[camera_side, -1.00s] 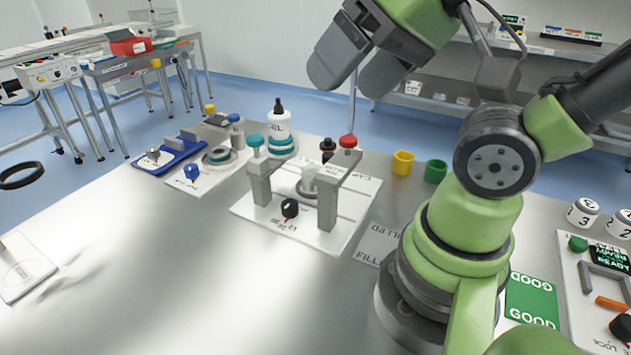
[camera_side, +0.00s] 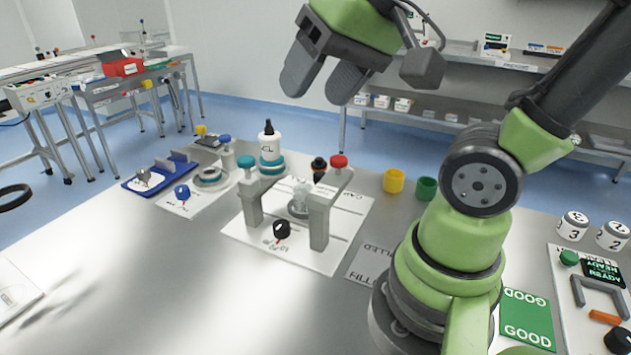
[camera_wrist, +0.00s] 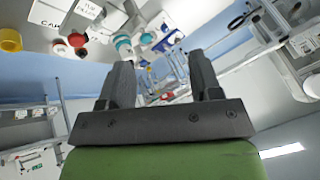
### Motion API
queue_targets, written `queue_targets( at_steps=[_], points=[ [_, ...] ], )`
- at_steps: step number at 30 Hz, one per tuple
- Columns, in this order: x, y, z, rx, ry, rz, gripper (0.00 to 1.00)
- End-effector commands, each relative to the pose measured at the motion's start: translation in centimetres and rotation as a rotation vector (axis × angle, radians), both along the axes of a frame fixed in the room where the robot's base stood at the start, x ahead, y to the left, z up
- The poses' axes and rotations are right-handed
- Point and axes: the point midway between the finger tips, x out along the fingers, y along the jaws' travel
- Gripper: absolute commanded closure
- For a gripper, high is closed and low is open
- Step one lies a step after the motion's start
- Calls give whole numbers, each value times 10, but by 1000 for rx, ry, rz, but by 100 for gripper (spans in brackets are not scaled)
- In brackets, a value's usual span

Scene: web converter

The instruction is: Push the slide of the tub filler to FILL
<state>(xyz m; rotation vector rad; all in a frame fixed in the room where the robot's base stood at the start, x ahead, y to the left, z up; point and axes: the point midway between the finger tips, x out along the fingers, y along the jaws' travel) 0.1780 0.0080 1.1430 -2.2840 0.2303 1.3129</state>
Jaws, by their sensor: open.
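My gripper (camera_side: 320,84) is open and empty, high above the bench with its fingers pointing down-left in the side view. Its two fingers also show in the wrist view (camera_wrist: 160,78). Below it is a white station plate (camera_side: 345,225) with two grey posts, one teal-topped (camera_side: 247,162) and one red-topped (camera_side: 338,162). A small clear tub (camera_side: 301,195) stands between the posts, and a black knob (camera_side: 282,230) is in front. A labelled white bottle (camera_side: 268,146) stands behind on teal rings. I cannot tell which part is the filler's slide; no FILL mark on it is readable.
Left of the posts are a blue tray (camera_side: 150,182) and a plate with a blue knob (camera_side: 182,193). Yellow (camera_side: 394,181) and green (camera_side: 427,188) cups stand right. A green GOOD card (camera_side: 527,318) lies front right. The front left bench is mostly clear.

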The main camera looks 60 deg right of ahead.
Motion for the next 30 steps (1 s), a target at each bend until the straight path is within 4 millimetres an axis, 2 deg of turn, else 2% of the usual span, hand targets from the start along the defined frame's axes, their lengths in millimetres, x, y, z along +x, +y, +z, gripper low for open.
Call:
queue_targets(
  at_steps=[3,8,13,18,21,25,30],
  points=[
    [37,-29,-5,10,101,-137,42],
    [79,-76,-27,30,226,-315,42],
    [109,-136,-70,63,356,-501,42],
    [118,-193,-123,98,470,-666,42],
    [116,-214,-148,114,515,-731,42],
    [113,-231,-169,127,550,-782,42],
    [111,-236,-184,132,565,-799,42]
  ],
)
